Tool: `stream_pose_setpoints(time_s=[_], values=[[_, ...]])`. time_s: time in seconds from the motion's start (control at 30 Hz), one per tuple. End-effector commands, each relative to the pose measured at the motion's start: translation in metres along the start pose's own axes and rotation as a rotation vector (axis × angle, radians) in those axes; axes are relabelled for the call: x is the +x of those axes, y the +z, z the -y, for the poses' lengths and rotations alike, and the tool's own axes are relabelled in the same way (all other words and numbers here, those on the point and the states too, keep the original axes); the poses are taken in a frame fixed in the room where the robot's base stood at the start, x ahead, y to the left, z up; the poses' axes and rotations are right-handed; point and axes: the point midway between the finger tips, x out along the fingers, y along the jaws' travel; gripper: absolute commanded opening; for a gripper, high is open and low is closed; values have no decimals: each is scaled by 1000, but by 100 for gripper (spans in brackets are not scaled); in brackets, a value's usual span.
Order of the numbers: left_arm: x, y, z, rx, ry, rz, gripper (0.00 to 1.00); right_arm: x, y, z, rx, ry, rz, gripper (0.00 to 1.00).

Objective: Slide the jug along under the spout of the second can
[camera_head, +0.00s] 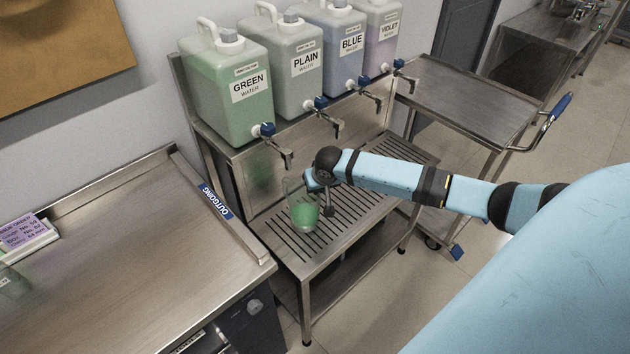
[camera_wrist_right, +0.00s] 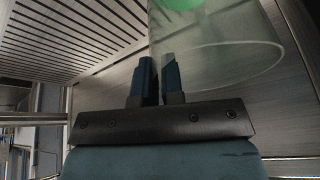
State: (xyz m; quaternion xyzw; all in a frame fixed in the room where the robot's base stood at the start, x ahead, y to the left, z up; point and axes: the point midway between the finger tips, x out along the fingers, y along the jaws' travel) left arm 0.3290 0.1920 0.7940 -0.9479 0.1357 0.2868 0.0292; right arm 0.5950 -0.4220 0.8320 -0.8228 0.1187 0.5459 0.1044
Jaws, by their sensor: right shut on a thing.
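The clear jug (camera_head: 302,216) stands upright on the slatted rack and holds some green liquid. In the head view it is just below the spout of the green can (camera_head: 284,154), left of the spout of the second can, labelled PLAIN (camera_head: 300,80). That second spout (camera_head: 336,128) has a blue tap. My right gripper (camera_head: 311,184) reaches in from the right and is shut on the jug's near side. In the right wrist view its blue fingers (camera_wrist_right: 157,82) are close together at the jug (camera_wrist_right: 225,65). The exact part gripped is unclear. My left gripper is out of view.
The slatted rack (camera_head: 345,222) is clear to the right of the jug, partly behind my arm. The blue can (camera_head: 335,35) and violet can (camera_head: 383,30) stand farther along. A steel OUTGOING counter (camera_head: 120,250) is at the left; a cart (camera_head: 470,95) is at the right.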

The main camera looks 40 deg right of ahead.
Motion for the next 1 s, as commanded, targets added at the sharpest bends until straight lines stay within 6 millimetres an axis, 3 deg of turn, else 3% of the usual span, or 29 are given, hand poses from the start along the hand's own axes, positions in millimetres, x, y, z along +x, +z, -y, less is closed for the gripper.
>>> stream_pose_setpoints(time_s=[0.4, 0.43, 0.5, 0.57, 0.87, 1.0], values=[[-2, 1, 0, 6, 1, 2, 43, 1, -1, -4, -1, 1, 1, 0], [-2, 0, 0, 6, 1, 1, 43, 1, -1, -4, -1, 0, 1, 13], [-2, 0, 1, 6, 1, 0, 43, 1, -1, -4, -1, 0, 1, 29], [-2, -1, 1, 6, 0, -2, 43, 1, -2, -4, -1, 0, 0, 38], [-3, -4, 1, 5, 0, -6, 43, -2, -2, -4, -1, 0, 0, 38], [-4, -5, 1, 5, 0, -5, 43, -17, -2, -4, -2, -2, -2, 38]])
